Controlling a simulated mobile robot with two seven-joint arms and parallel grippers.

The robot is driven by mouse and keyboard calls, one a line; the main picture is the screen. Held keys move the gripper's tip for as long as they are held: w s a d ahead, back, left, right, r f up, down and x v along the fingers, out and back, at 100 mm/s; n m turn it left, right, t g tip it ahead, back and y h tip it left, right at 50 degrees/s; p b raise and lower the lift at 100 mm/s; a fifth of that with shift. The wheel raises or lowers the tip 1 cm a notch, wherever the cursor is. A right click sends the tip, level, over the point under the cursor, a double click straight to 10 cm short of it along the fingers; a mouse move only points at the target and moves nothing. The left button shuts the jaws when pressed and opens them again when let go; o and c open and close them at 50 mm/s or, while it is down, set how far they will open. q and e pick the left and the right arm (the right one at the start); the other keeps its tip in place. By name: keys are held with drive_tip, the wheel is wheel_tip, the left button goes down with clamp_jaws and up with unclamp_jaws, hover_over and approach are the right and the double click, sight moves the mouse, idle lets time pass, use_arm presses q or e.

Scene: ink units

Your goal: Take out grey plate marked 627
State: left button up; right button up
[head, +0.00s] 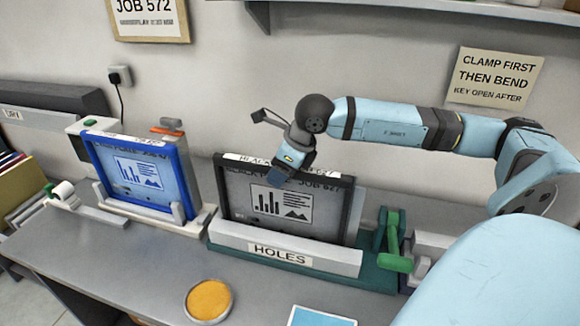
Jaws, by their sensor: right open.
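My right gripper (279,180) reaches in from the right and points down at the middle of the plate's top edge. It is open and covers part of the top lettering and face. I cannot tell whether it touches the plate. My left gripper is not in view.
A blue-framed plate (140,172) stands in another unit on the left. A green lever (394,240) sits right of the HOLES unit. An orange round dish (208,300) and a light blue sheet (320,317) lie on the front of the grey bench. A shelf (400,8) hangs above.

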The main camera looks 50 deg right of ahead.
clamp_jaws()
drive_tip(key=shift+r+p, duration=2.5)
drive_tip(key=shift+r, duration=3.05)
